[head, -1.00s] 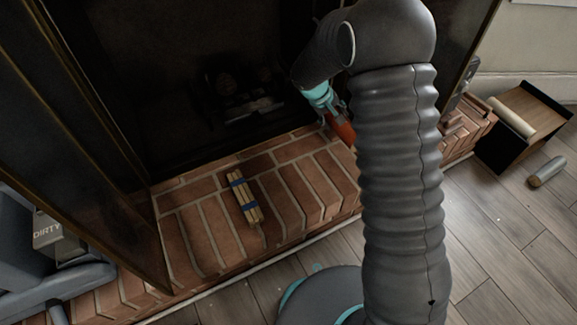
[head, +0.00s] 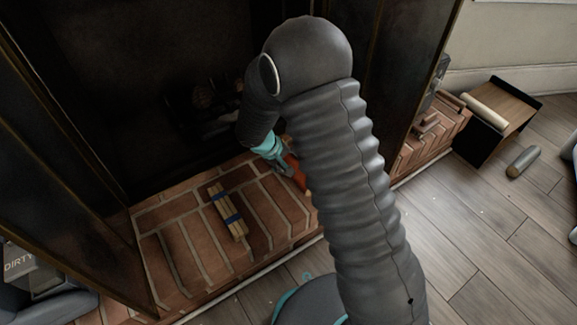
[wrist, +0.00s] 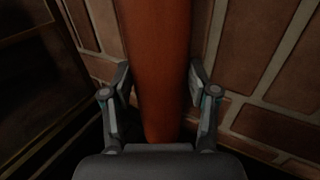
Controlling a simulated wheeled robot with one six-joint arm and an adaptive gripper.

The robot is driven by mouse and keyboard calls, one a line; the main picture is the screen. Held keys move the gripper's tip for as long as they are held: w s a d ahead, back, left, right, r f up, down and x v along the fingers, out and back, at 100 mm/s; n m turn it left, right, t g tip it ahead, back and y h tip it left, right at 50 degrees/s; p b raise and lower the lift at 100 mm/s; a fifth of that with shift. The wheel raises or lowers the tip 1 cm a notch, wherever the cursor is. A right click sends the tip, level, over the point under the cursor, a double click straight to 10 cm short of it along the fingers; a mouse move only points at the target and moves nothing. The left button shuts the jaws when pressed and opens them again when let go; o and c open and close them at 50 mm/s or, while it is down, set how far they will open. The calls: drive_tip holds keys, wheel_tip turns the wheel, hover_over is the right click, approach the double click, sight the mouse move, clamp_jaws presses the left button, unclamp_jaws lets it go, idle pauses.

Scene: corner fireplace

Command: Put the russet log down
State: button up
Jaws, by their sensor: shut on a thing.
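The russet log (wrist: 158,70) is a smooth reddish-brown cylinder between the two fingers of my gripper (wrist: 159,84) in the wrist view. My gripper is shut on it, and the log runs lengthwise up the picture over the brick hearth (wrist: 255,65). In the head view my gripper (head: 281,164) is over the right part of the hearth (head: 170,240), and a short piece of the log (head: 296,174) shows beside my arm. My arm hides the rest of the log there. I cannot tell whether the log touches the bricks.
A strapped bundle of sticks (head: 227,212) lies on the hearth left of my gripper. The dark firebox holds dim logs (head: 215,100). Open fireplace doors stand at both sides. A wooden holder (head: 512,110) with a pale log (head: 485,108) stands right; a grey-brown log (head: 523,161) lies on the floor.

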drive_tip(key=shift+f, duration=0.85)
drive_tip(key=shift+f, duration=0.15)
drive_tip(key=o, duration=1.6)
drive_tip(key=shift+a+r, duration=0.1)
drive_tip(key=shift+r, duration=0.2)
drive_tip(key=p+v, duration=0.1)
drive_tip(key=v, duration=1)
drive_tip(key=shift+r, duration=0.3)
